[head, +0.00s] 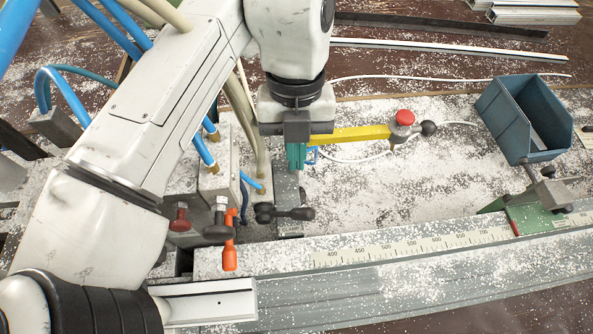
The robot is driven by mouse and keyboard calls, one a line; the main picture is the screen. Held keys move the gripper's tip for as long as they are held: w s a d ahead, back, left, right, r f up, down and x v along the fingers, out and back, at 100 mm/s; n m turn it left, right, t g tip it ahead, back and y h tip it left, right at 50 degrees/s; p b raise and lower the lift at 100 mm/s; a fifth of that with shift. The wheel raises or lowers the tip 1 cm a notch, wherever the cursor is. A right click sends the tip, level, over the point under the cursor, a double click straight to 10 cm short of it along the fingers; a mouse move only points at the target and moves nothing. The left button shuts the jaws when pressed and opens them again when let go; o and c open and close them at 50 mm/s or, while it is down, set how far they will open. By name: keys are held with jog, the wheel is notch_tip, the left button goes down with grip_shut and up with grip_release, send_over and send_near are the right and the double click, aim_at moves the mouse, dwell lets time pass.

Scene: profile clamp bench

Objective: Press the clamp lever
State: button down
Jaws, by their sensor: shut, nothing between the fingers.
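My gripper (297,158) points down near the middle of the head view, with its teal fingers shut and empty. An orange-handled lever (230,255) hangs down over the front rail, lower left of the gripper. A black lever with a round knob (287,213) lies just below the gripper, apart from it. A yellow bar (360,134) runs right from behind the gripper to a red knob (404,117). I cannot tell for certain which of these is the clamp lever.
A ruled rail (420,250) crosses the front. A blue-grey bin (525,115) stands at the right, above a green stop block (535,215). White chips cover the bench between. Metal profiles (450,47) lie at the back. Blue hoses (100,25) hang at the left.

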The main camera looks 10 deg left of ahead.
jog(key=shift+v, duration=2.1)
